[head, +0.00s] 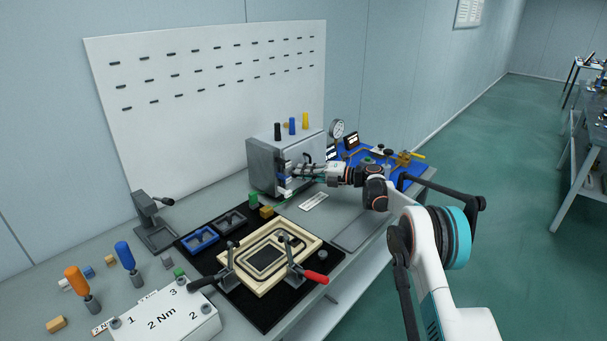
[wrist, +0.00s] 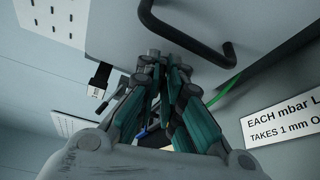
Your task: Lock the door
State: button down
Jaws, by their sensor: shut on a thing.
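A grey metal cabinet (head: 262,168) stands at the back of the bench, with my gripper (head: 288,174) at its front. In the wrist view the grey door panel (wrist: 120,28) fills the top, with a black bar handle (wrist: 228,55) to the right of my fingers. My gripper (wrist: 160,62) points at the panel, its fingertips close together at its surface. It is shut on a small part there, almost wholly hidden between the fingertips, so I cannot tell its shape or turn. A black piece with a white end (wrist: 100,78) shows left of the fingers.
Blue, black and yellow-handled pieces (head: 292,126) stand on the cabinet. A label plate (head: 314,201) lies on the bench before it. A beige clamped frame (head: 262,262) on a black mat is nearer. A gauge (head: 337,130) and blue mat (head: 385,160) lie to the right.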

jog(key=shift+f+m+y+b, duration=0.3)
jog(key=shift+m+y+b, duration=0.25)
jog(key=shift+m, duration=0.75)
jog(key=c, duration=1.7)
grip_release()
jog(key=shift+d, duration=0.1)
jog(key=v, duration=1.2)
jog(key=shift+f, duration=0.1)
